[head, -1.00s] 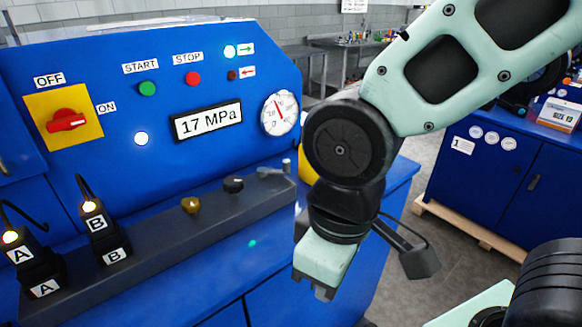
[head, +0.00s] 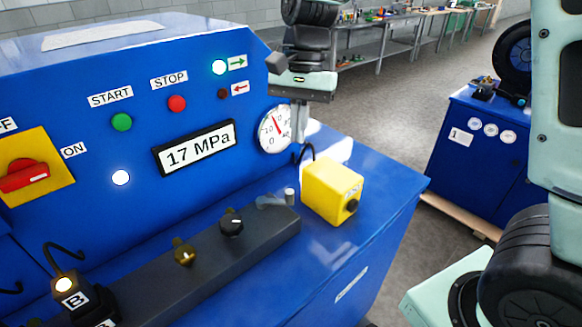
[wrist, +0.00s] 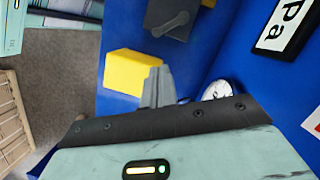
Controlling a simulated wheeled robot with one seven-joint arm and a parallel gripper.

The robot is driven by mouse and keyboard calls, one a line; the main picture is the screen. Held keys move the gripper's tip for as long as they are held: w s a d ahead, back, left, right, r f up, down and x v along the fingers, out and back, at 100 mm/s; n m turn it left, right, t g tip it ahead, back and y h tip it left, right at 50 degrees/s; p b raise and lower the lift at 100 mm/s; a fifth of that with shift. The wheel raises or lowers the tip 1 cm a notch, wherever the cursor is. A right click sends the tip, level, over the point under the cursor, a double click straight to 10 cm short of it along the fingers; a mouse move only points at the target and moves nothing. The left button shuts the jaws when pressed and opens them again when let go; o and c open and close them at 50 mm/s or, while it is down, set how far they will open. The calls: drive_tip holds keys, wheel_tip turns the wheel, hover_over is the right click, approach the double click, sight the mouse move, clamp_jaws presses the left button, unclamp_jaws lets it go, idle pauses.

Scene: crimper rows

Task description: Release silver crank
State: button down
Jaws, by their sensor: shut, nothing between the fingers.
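The silver crank (head: 273,200) lies on the right end of the dark grey bar in front of the blue panel, with its short upright knob at its right. In the wrist view the crank (wrist: 172,24) shows as a grey lever on the end of the dark bar. My gripper (head: 299,122) is above and behind the crank, beside the pressure gauge, pointing down. It is apart from the crank. In the wrist view its fingers (wrist: 157,86) are together and empty, in front of the yellow box.
The yellow box (head: 334,190) with a black knob stands just right of the bar. The gauge (head: 276,129) is close to my gripper. A black knob (head: 231,224) and a brass knob (head: 184,252) sit left of the crank. The display (head: 197,149) reads 17 MPa.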

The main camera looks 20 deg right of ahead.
drive_tip(key=shift+s+f, duration=0.1)
drive_tip(key=shift+f, duration=0.05)
drive_tip(key=p+x, duration=0.2)
drive_tip(key=x, duration=0.7)
drive_tip(key=shift+f, duration=0.35)
drive_tip(key=shift+s+a+p, duration=0.1)
drive_tip(key=shift+a+p, duration=0.1)
drive_tip(key=shift+p, duration=0.1)
